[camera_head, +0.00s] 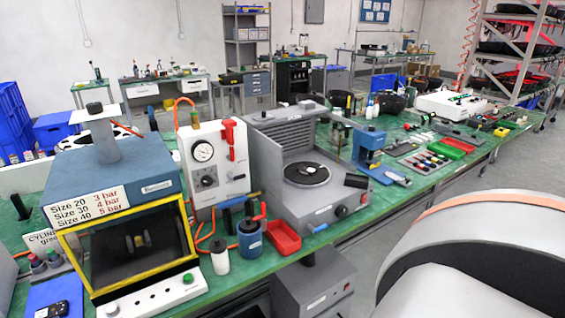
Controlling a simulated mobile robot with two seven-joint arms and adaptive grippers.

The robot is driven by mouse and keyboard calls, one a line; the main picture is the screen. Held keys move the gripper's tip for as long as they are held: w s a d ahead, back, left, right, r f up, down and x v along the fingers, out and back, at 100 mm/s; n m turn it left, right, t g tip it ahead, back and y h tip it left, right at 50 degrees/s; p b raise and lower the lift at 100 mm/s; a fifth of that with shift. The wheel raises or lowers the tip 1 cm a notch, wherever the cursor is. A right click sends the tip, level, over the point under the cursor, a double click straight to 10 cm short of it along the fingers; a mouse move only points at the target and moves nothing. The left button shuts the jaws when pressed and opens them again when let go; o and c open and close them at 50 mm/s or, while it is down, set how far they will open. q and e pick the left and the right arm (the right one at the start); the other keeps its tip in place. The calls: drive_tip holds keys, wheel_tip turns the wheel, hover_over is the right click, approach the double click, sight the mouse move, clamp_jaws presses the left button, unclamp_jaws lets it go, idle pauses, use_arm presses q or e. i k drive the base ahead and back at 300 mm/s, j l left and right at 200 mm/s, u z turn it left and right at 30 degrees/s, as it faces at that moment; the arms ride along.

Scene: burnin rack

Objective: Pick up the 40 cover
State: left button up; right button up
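No part that I can make out as the 40 cover shows in this view. The only "Size 40" marking is on the white sign (86,205), beside "5 bar", on the blue test box (120,180) with a yellow-framed window (135,245). A small shaft-like part (139,241) shows dimly behind that window. On the machine to its right, a black disc (306,173) lies on a round plate. Neither of my grippers is in the picture.
The green bench (440,158) is crowded. A gauge panel (213,160), white bottle (220,257), blue can (250,240), red tray (283,238) and blue press (369,150) stand on it. A large white curved body (480,245) fills the lower right. Floor shows beyond the bench.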

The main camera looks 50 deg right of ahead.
sight(303, 168)
drive_tip(key=z, duration=1.65)
drive_tip(key=i+l+u, duration=0.1)
drive_tip(key=l, duration=0.25)
